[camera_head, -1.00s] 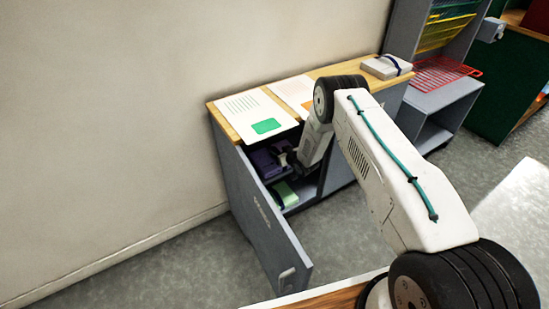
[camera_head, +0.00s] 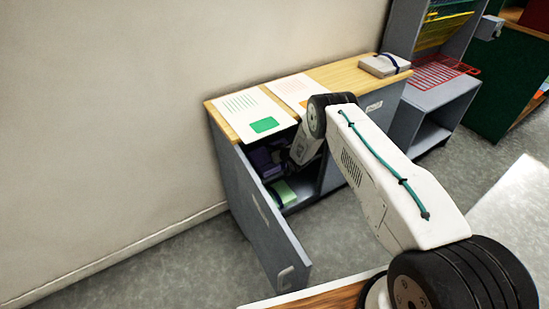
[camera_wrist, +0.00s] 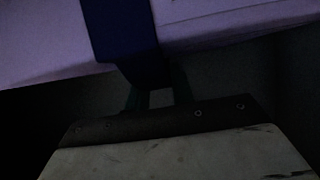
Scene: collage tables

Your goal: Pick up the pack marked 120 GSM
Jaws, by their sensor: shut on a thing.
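A purple pack (camera_wrist: 215,22) with a dark blue band (camera_wrist: 122,35) fills the top of the wrist view. My gripper (camera_wrist: 156,98) is shut on it at the band. In the head view, purple packs (camera_head: 264,160) lie in the dark upper part of the open cabinet (camera_head: 222,152), and my wrist reaches in there. My fingers are hidden in the head view. A light green pack (camera_head: 284,193) lies lower in the cabinet. I cannot read 120 GSM on any pack.
The cabinet door (camera_head: 262,222) stands open toward the front left. Printed sheets (camera_head: 250,112) and a banded pack (camera_head: 384,65) lie on the wooden top. A grey rack with a red wire tray (camera_head: 440,73) stands to the right. Grey floor (camera_head: 215,262) is clear at the left.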

